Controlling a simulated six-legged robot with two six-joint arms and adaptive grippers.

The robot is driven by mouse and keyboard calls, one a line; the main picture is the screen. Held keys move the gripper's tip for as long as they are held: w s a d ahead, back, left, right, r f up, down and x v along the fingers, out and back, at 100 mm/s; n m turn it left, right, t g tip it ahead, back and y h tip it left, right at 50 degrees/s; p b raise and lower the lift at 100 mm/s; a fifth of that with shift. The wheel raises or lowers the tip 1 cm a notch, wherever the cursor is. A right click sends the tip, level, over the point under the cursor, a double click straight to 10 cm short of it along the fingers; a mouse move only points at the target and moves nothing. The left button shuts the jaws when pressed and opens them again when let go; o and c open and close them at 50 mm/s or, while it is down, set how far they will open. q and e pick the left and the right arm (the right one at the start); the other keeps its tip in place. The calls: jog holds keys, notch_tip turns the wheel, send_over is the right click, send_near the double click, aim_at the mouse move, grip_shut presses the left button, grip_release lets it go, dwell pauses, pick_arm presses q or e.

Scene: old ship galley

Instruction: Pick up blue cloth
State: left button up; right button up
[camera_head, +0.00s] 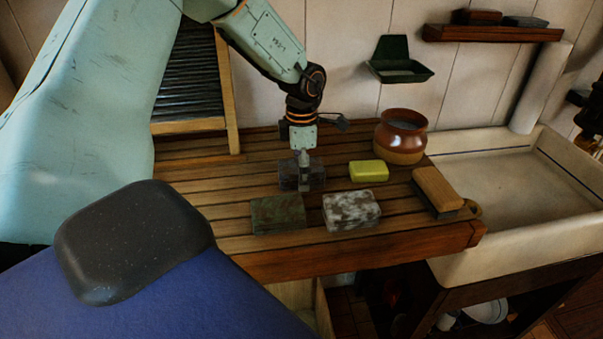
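A dark, blue-grey folded block (288,178), which looks like the blue cloth, lies on the slatted wooden board. Its colour is dull, so I cannot be sure that it is blue. My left gripper (303,180) points straight down at it, with the fingers overlapping it in the picture. The gripper hides part of the block, and I cannot tell whether the fingers grip it or only stand around it. The block shows no clear gap from the board. My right gripper is not in view.
A green block (278,214) and a mottled white-grey block (351,210) lie in front. A yellow block (369,171), brown pot (401,137) and wooden brush (437,189) stand to the right, beside the sink (500,185). A washboard (189,80) leans behind. A green wall dish (398,70) hangs above.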

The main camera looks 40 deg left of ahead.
pick_arm(q)
jog(key=c, duration=0.3)
jog(key=shift+s, duration=0.1)
jog(key=c, duration=0.4)
jog(key=shift+c, duration=1.2)
